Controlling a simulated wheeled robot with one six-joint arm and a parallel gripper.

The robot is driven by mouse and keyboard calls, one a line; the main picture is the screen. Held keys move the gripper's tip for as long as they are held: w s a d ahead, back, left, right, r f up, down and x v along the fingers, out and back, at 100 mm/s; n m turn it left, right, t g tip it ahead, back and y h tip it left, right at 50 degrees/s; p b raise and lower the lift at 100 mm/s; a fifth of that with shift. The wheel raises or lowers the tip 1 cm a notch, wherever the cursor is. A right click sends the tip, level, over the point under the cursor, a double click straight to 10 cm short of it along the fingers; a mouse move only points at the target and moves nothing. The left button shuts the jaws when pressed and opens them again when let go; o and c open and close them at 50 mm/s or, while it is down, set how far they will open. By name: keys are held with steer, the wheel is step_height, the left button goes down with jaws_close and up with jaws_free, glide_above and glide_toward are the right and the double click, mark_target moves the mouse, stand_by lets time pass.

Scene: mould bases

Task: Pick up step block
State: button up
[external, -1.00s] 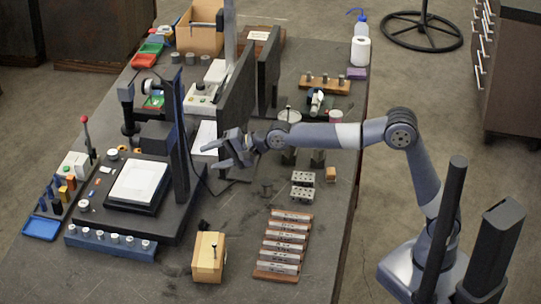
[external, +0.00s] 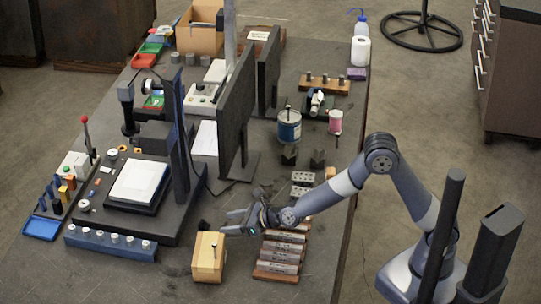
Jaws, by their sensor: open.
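I cannot tell for sure which piece is the step block. A small dark piece (external: 205,225) lies on the bench just behind the wooden box, left of my fingertips. Another small dark grey piece, seen earlier left of the drilled blocks, is now largely or wholly hidden by my wrist. My gripper (external: 227,221) is open and empty, its fingers pointing left, low over the bench near the wooden box. Whether the fingertips touch anything is too small to tell.
The wooden box (external: 208,258) stands just in front of my fingers. A rack of metal bars (external: 279,259) lies under and in front of my wrist. Drilled blocks (external: 301,192) and V-blocks (external: 289,154) stand behind. A black machine base (external: 180,218) is left.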

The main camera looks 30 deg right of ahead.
mark_target(202, 223)
steer(key=p+x, duration=0.1)
steer(key=x, duration=0.3)
steer(key=shift+w+a+p, duration=0.25)
steer(key=shift+w+p, duration=0.15)
steer(key=shift+p, duration=0.15)
steer(key=p+x, duration=0.2)
steer(key=x, duration=0.1)
steer(key=shift+w+d+r, duration=0.1)
steer(key=shift+w+r, duration=0.05)
steer(key=shift+r, duration=0.05)
steer(key=shift+w+a+f, duration=0.4)
steer(key=shift+w+a, duration=0.05)
steer(key=shift+c, duration=0.2)
steer(key=c, duration=1)
